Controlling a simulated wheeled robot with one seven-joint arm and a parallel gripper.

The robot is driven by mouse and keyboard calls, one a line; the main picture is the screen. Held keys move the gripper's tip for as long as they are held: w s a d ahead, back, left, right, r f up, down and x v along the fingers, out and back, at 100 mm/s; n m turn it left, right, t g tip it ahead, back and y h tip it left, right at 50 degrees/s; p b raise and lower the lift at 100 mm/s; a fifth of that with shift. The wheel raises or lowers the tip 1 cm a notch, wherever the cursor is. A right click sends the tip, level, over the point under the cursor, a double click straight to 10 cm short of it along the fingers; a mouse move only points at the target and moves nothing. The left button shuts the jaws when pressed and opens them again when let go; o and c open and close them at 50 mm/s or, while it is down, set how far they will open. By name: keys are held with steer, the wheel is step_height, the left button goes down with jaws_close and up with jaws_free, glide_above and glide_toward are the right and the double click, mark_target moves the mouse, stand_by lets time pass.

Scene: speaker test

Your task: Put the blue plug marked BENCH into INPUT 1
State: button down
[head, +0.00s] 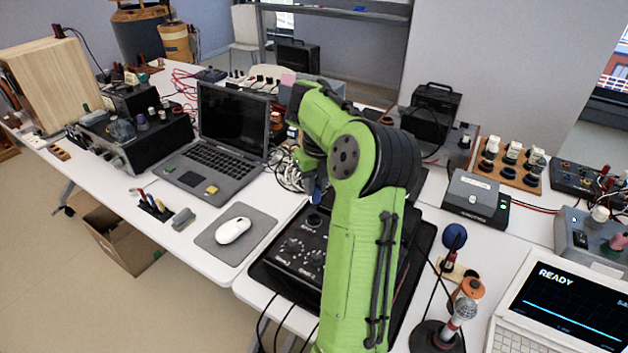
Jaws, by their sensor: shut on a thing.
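My gripper (313,172) hangs over the back of the black box with knobs (290,262). It is shut on a small blue piece, which I take for the blue plug (318,193); any BENCH marking is too small to read. The plug points down, just above a round socket (314,221) on the box's top. I cannot tell whether it touches the socket. Labels on the box are too small to read, so I cannot tell which socket is INPUT 1. My green arm hides the right part of the box.
A laptop (232,120) and a mouse (233,230) on a grey pad lie to the left. A microphone (463,312), a blue-topped item (454,236) and a READY screen (570,308) stand to the right. Loose white cables (287,172) lie behind the box.

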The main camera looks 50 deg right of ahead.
mark_target(314, 202)
steer(key=shift+w+f+b, duration=0.15)
steer(key=shift+f+b, duration=0.3)
steer(key=shift+f, duration=0.45)
steer(key=shift+f+b, duration=0.95)
steer(key=shift+f, duration=0.4)
steer(key=shift+f+b, duration=0.65)
steer(key=shift+b, duration=0.25)
steer(key=shift+f+b, duration=0.25)
steer(key=shift+b, duration=0.1)
steer(key=c, duration=0.9)
jaws_free()
steer(key=shift+o, duration=0.2)
steer(key=shift+r, duration=0.1)
step_height(314, 202, up, 16)
steer(key=s+p, duration=0.1)
steer(key=p, duration=0.6)
steer(key=shift+s+a+f+p, duration=0.25)
steer(key=shift+s+a+p, duration=0.1)
steer(key=shift+a, duration=0.1)
